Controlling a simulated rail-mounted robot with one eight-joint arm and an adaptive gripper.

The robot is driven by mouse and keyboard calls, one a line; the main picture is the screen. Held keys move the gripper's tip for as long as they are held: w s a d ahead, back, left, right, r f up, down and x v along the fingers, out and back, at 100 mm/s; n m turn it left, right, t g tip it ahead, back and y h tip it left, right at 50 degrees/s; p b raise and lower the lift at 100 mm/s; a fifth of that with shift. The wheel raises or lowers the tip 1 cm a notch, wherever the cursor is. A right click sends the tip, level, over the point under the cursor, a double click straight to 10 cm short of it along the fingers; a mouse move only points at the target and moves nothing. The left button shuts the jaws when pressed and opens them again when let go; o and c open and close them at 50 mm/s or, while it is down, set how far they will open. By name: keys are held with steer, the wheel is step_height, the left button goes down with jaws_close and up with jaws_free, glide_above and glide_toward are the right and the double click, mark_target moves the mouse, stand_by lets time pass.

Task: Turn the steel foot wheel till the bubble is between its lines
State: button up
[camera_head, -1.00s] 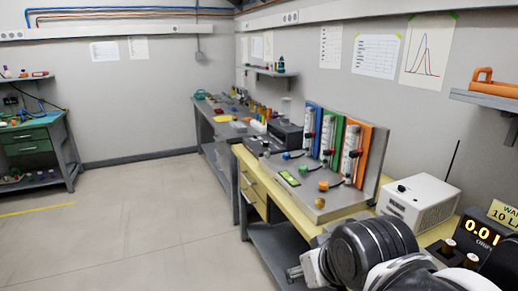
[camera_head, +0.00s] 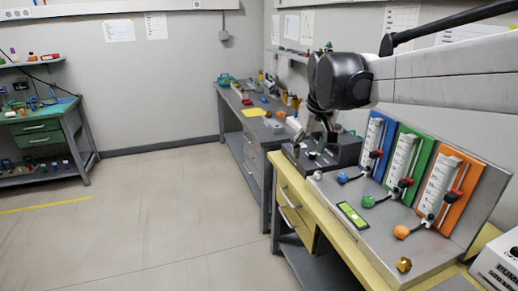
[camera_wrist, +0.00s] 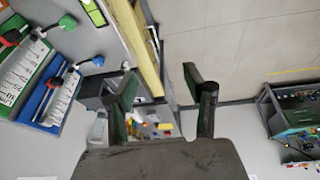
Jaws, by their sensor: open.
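A small pale, steel-looking wheel (camera_head: 317,175) sits at the far front corner of the grey plate (camera_head: 372,238) on the yellow bench. A brass wheel (camera_head: 403,265) is at the near corner. The level vial (camera_head: 353,215), yellow-green, lies on the plate between them; its bubble and lines are too small to read. It also shows at the top of the wrist view (camera_wrist: 93,12). My gripper (camera_head: 318,140) is above the far end of the bench, beyond the steel wheel. In the wrist view my gripper (camera_wrist: 160,75) is open and empty.
Blue (camera_head: 374,143), green (camera_head: 410,160) and orange (camera_head: 448,190) column panels stand behind the plate, with coloured knobs before them. A dark box (camera_head: 340,155) lies below my gripper. A cluttered grey bench (camera_head: 235,103) stands beyond. The floor at left is clear.

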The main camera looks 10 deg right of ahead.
steer(key=w+d+f+g+p, duration=0.1)
steer(key=w+d+p, duration=0.1)
steer(key=w+d, duration=0.35)
steer(key=w+d+f+g+p, duration=0.1)
steer(key=w+d, duration=0.1)
steer(key=w, duration=0.7)
steer(key=g+p, duration=0.2)
steer(key=p, duration=0.1)
glide_toward(319, 172)
steer(key=shift+n, duration=0.4)
step_height(319, 172, down, 10)
steer(key=shift+f+p, duration=0.1)
steer(key=shift+p, duration=0.5)
steer(key=c, duration=1.1)
steer(key=shift+b, duration=0.3)
